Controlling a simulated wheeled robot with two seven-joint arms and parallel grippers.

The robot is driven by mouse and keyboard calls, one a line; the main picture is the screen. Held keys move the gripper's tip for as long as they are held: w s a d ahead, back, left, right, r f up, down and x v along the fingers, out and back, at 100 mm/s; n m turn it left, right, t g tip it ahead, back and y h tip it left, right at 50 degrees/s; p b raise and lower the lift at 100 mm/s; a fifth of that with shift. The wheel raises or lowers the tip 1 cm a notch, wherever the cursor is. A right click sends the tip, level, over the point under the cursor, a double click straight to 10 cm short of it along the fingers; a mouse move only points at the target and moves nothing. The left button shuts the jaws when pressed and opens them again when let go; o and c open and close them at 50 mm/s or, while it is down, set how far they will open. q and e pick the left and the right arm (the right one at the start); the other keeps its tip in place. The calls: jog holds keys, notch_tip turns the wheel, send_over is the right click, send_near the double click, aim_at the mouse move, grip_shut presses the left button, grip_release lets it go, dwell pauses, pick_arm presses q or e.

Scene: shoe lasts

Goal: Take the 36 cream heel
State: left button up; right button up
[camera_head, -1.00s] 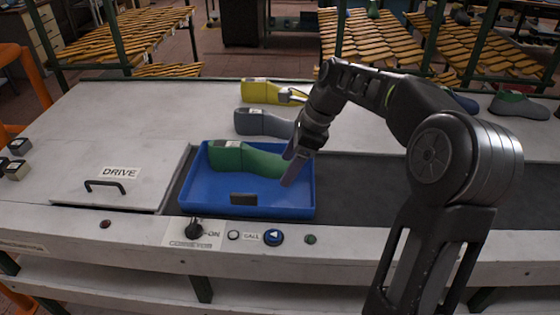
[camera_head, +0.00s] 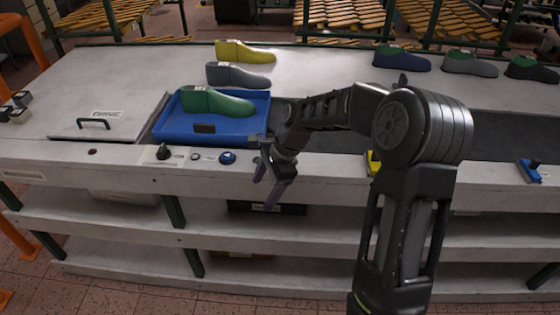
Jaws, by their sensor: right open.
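I make out no cream heel in this view. A green last (camera_head: 216,102) lies in the blue tray (camera_head: 205,131) on the bench. A grey last (camera_head: 238,76) and a yellow last (camera_head: 244,53) lie behind the tray. Blue-and-green (camera_head: 402,60), grey-and-green (camera_head: 469,65) and dark green-topped (camera_head: 531,69) lasts stand at the back right. My right gripper (camera_head: 266,187) is open and empty, pointing down in front of the bench's front edge, right of the tray. My left gripper is out of view.
The bench front (camera_head: 330,180) carries a knob and buttons. A hatch with a handle (camera_head: 94,123) is at the left. Below are shelves (camera_head: 330,225) with a dark box (camera_head: 266,208) and a pale box (camera_head: 125,197). A blue-and-yellow item (camera_head: 530,171) is at the right edge.

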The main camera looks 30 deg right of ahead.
jog(key=s+a+f+n+g, duration=0.1)
jog(key=s+a+f+n, duration=0.5)
jog(key=f, duration=0.4)
jog(key=s+a+f+n, duration=0.3)
jog(key=a+f+n, duration=0.1)
jog(key=a+f, duration=0.45)
jog(key=s+a+f+n, duration=0.3)
jog(key=s+a+n, duration=0.1)
jog(key=s, duration=0.3)
jog(key=s+a+f+n, duration=0.4)
jog(key=s, duration=0.4)
jog(key=shift+a+f+g+y, duration=0.25)
jog(key=shift+a+g+y, duration=0.05)
jog(key=shift+a, duration=0.05)
jog(key=shift+c, duration=0.2)
